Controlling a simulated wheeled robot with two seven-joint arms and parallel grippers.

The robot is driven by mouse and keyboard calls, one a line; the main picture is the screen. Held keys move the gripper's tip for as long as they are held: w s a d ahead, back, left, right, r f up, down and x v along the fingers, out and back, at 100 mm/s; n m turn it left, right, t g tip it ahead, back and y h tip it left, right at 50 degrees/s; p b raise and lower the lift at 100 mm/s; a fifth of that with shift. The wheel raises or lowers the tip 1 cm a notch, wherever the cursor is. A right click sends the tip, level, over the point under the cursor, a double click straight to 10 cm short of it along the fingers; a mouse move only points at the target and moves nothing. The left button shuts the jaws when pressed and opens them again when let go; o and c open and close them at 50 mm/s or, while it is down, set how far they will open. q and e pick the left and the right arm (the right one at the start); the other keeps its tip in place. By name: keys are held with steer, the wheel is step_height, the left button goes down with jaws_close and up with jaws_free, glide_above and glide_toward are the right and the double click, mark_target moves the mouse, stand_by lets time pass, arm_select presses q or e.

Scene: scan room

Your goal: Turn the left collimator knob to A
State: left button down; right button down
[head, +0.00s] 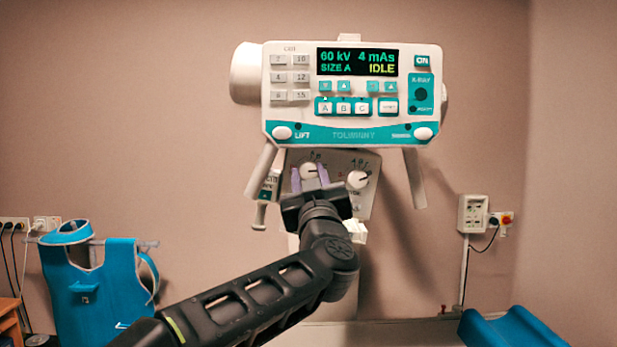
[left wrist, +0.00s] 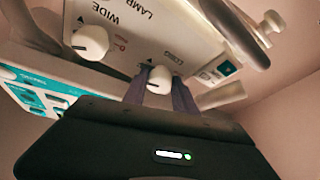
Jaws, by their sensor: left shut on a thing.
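The left collimator knob (head: 308,170) is a white round knob on the pale collimator panel (head: 339,161) below the console. My left gripper (head: 310,178) reaches up from below, with its two purple-grey fingers on either side of this knob, shut on it. In the left wrist view the same knob (left wrist: 160,77) shows between the fingertips (left wrist: 159,87). I cannot make out where its mark points. The right knob (head: 357,180) stands free beside it, and it also shows in the left wrist view (left wrist: 91,42). My right gripper is not in view.
The console (head: 351,134) above has a display (head: 357,62) reading 60 kV, 4 mAs, SIZE A, IDLE. Handles (head: 415,178) hang at both sides of the panel. A blue apron (head: 110,285) hangs at left; a wall socket box (head: 472,213) is at right.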

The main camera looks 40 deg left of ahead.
arm_select(q)
steer(key=n+g+y, duration=0.1)
steer(key=n+g, duration=0.1)
steer(key=n, duration=0.2)
steer(key=n+g+y, duration=0.1)
steer(key=n, duration=0.3)
steer(key=shift+w+d+r+n+g+p, duration=0.15)
steer(key=shift+d+n+g+p, duration=0.05)
steer(key=shift+n+g+p, duration=0.2)
steer(key=n+g+p, duration=0.1)
steer(key=n+g, duration=0.1)
steer(key=n, duration=0.3)
steer(key=shift+r, duration=0.2)
steer(key=shift+n+g+h+p, duration=0.4)
steer(key=shift+n+g, duration=0.2)
steer(key=shift+n, duration=0.9)
steer(key=c, duration=1)
jaws_free()
